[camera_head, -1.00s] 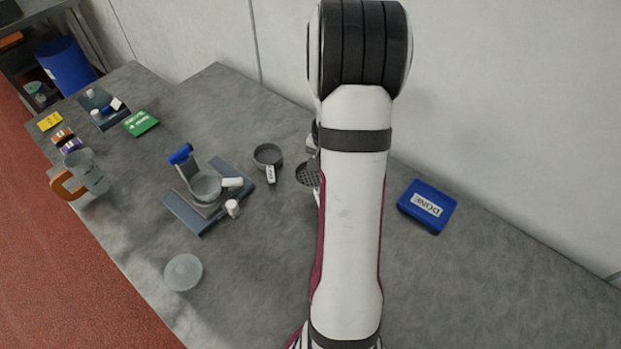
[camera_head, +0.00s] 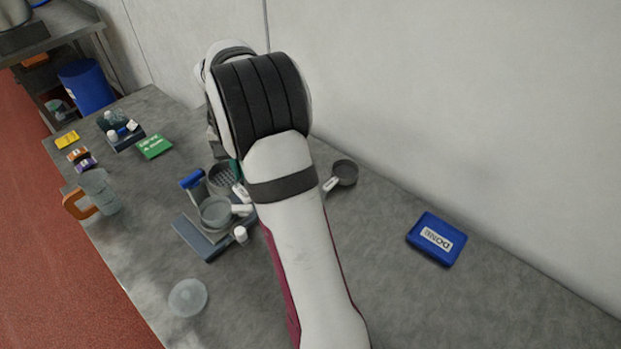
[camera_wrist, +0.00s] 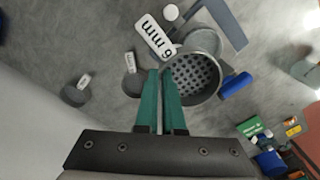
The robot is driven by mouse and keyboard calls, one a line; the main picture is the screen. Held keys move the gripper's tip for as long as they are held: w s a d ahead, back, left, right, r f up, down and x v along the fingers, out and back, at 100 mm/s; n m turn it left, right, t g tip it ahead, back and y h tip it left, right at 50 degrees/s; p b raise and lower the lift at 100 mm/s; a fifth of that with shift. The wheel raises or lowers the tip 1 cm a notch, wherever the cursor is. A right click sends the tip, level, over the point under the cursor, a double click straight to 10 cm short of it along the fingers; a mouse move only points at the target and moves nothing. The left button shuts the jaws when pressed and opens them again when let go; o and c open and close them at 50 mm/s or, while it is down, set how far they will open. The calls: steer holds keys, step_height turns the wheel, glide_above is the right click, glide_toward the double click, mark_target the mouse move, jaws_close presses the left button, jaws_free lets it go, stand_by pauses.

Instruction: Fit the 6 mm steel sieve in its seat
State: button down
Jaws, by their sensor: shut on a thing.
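The 6 mm sieve, a round grey cup with a perforated floor (camera_wrist: 193,76), is held in my gripper (camera_wrist: 161,73), whose green fingers are shut at its rim. Its white "6 mm" tag (camera_wrist: 157,40) sticks out beside the fingers. In the head view the sieve (camera_head: 222,177) shows just behind the seat, a grey ring (camera_head: 215,211) on a dark base with a blue-handled post. In the wrist view the sieve partly covers the seat ring (camera_wrist: 206,40); it appears above and off-centre from it. My arm hides most of my gripper in the head view.
Two other tagged sieves stand nearby, one (camera_wrist: 75,96) farther off and one (camera_wrist: 133,86) close to my fingers. The blue post handle (camera_head: 191,179) rises beside the sieve. A white knob (camera_head: 241,235), clear disc (camera_head: 187,297), jug (camera_head: 99,192) and blue DONE box (camera_head: 436,239) stand around. The right bench is mostly clear.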

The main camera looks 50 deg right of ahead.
mark_target(222, 185)
steer(key=shift+n, duration=0.4)
steer(key=w+a, duration=0.1)
steer(key=a, duration=0.1)
steer(key=w+a, duration=0.1)
steer(key=shift+w+a+r, duration=0.25)
steer(key=shift+w+a, duration=0.05)
steer(key=shift+w, duration=0.05)
steer(key=shift+w+a+f, duration=0.15)
steer(key=shift+f, duration=3.35)
steer(key=shift+f, duration=0.25)
steer(key=shift+f, duration=0.75)
steer(key=c, duration=0.5)
jaws_free()
steer(key=shift+c, duration=0.2)
